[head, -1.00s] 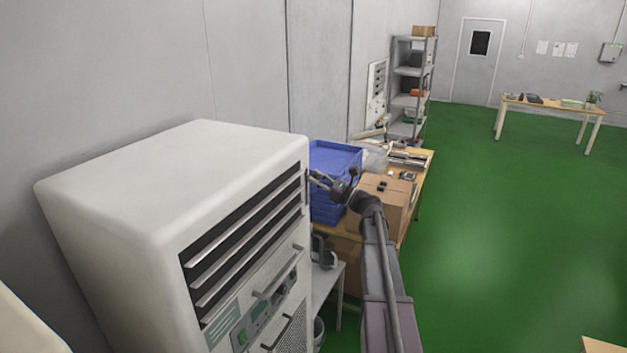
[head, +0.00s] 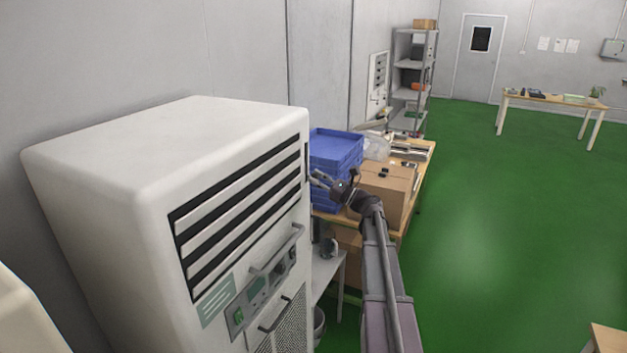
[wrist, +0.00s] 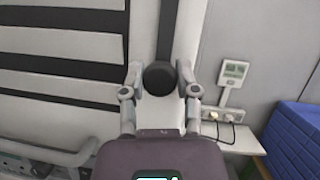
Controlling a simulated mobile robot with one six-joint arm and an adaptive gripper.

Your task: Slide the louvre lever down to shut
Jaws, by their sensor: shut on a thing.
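The louvre lever's round dark knob (wrist: 159,78) sits between the two fingertips of my gripper (wrist: 160,84), which is shut on it. A dark vertical slot (wrist: 168,25) runs up from the knob in the wrist view; white panel shows below the knob. In the head view my gripper (head: 318,179) is at the right edge of the white cabinet's front, and the knob is too small to make out there. The louvre slats (head: 240,205) on the white cabinet (head: 170,140) are broad and pale, with narrower dark gaps between them.
A bar handle (head: 275,252) and control panel (head: 262,290) lie below the louvres. Blue crates (head: 336,150) and a cardboard box (head: 388,188) stand on a bench just beyond my gripper. Open green floor (head: 490,230) lies to the right.

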